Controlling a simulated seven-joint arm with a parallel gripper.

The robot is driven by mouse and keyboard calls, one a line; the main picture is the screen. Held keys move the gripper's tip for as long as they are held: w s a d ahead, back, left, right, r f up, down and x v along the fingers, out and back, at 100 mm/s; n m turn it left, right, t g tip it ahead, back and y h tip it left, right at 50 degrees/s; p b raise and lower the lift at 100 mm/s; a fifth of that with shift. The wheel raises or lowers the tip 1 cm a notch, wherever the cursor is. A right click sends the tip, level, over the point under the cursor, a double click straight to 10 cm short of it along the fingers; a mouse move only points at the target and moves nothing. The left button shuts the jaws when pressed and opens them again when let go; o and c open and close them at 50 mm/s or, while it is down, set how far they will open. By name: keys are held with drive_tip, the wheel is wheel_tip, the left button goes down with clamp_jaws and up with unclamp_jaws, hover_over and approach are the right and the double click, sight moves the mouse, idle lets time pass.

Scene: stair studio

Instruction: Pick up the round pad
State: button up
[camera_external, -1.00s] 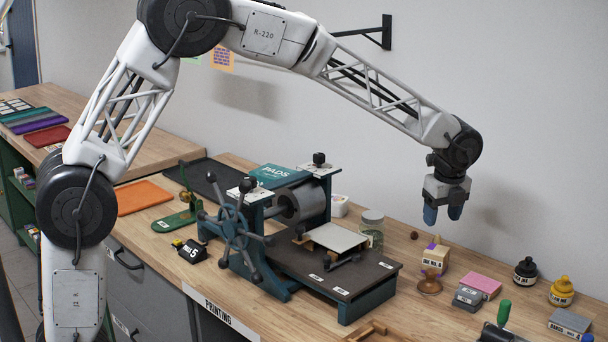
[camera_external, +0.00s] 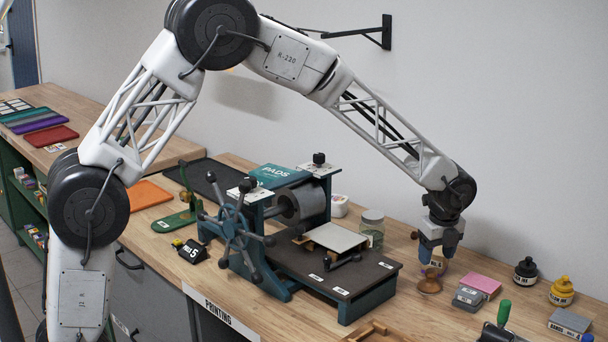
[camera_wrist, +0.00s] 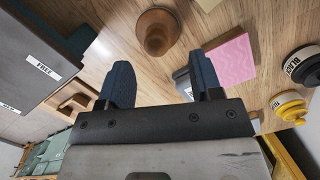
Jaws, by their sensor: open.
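The round pad seems to be the brown wooden piece with a round base and a knob (camera_external: 429,285), standing on the bench right of the press. It also shows in the wrist view (camera_wrist: 157,36), near the top edge. My gripper (camera_external: 437,261) is open, with its blue fingers pointing down above the pad and slightly behind it in the external view. In the wrist view, my gripper (camera_wrist: 161,78) has its two fingers spread apart. The pad lies beyond the tips, roughly midway between them, and nothing is held.
A pink block (camera_external: 482,283) and a grey tin (camera_external: 468,297) stand right of the pad. Black (camera_external: 525,271) and yellow (camera_external: 561,291) ink bottles are farther right. The press bed (camera_external: 335,275) is left. A glass jar (camera_external: 371,228) stands behind. A labelled block is partly hidden behind my fingers.

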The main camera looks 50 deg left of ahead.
sight(432, 270)
drive_tip(key=shift+f, duration=0.25)
drive_tip(key=shift+s+a+f, duration=0.1)
drive_tip(key=shift+a+f, duration=0.1)
drive_tip(key=shift+f, duration=1.1)
drive_tip(key=shift+s+a+f, duration=0.1)
drive_tip(key=shift+a+f, duration=0.05)
drive_tip(key=shift+f, duration=1.15)
drive_tip(key=c, duration=1)
drive_tip(key=shift+c, duration=0.2)
drive_tip(key=shift+r, duration=0.15)
drive_tip(key=shift+r, duration=4.85)
